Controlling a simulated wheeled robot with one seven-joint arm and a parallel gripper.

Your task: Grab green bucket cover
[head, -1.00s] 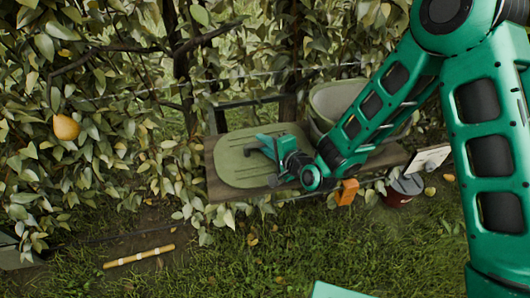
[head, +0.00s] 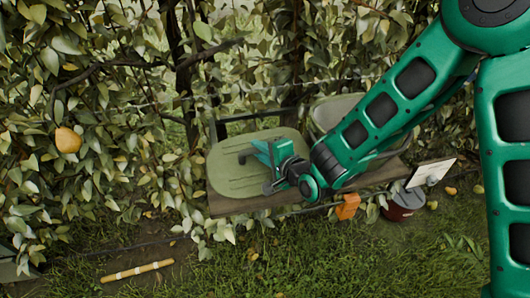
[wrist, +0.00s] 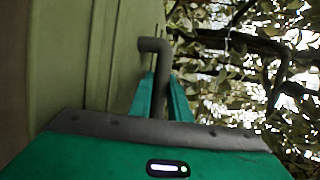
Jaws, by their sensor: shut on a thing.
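The green bucket cover (head: 232,184) is a flat, rounded panel with a dark handle (head: 246,156) on its top. In the head view it lies on the wooden plank, or very near it. My gripper (head: 262,153) is over its right part, with the fingers at the handle. In the wrist view my gripper (wrist: 160,98) is shut on the dark bent handle (wrist: 156,47), which stands out from the cover (wrist: 75,60) on the left. Part of the cover is hidden behind my gripper.
A pale green bucket (head: 334,112) stands behind my arm, right of the cover. The wooden plank (head: 262,201) runs below them. An orange object (head: 348,206) and a dark red bucket (head: 404,206) are at the right.

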